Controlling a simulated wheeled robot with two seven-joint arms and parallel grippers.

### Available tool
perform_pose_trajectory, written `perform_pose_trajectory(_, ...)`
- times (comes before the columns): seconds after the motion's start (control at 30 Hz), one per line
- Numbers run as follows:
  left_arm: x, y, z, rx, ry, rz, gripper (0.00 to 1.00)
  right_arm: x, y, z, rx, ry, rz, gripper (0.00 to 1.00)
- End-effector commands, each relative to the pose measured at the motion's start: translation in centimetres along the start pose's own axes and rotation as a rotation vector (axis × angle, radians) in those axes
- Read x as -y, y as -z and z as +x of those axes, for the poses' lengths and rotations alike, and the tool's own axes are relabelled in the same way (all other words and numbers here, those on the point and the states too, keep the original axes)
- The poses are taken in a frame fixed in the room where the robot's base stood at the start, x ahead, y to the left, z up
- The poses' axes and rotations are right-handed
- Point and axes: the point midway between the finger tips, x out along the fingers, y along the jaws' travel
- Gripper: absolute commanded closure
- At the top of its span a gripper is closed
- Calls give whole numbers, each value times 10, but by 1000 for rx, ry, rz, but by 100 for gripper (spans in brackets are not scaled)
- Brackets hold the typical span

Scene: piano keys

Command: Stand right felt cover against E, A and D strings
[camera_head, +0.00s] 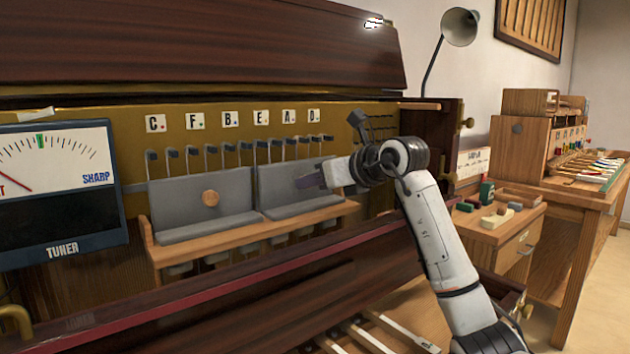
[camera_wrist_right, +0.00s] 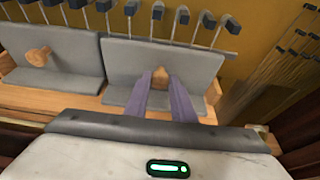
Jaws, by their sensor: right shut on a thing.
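The right felt cover (camera_head: 275,188) is a grey panel with a grey foot on the wooden ledge (camera_head: 330,212). It stands leaning slightly back against the string row below the E (camera_head: 261,117), A (camera_head: 288,116) and D (camera_head: 314,115) labels. It also shows in the right wrist view (camera_wrist_right: 205,65). My right gripper (camera_head: 313,182) is in front of the cover, its purple-grey fingers (camera_wrist_right: 161,80) shut on the cover's wooden knob (camera_wrist_right: 160,73). In the head view the gripper hides that knob. My left gripper is not in view.
The left felt cover (camera_head: 175,203), with a round wooden knob (camera_head: 210,197), stands beside it below C, F and B. The tuner (camera_head: 60,190) hangs at the left. A dark red fallboard (camera_head: 220,290) lies in front; a workbench (camera_head: 500,225) stands at the right.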

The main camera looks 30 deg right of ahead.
Motion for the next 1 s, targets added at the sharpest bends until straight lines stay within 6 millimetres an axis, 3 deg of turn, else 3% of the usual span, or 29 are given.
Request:
perform_pose_trajectory(0.77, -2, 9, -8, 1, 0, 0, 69, 0, -8, 14, 3, 0, 1, 100)
perform_pose_trajectory(0.8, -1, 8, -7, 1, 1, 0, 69, 0, -7, 14, 3, 0, 0, 71)
perform_pose_trajectory(0.9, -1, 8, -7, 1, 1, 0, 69, 0, -7, 14, 3, 0, 0, 56)
perform_pose_trajectory(1.0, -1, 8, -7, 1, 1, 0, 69, 0, -6, 14, 2, 0, 1, 56)
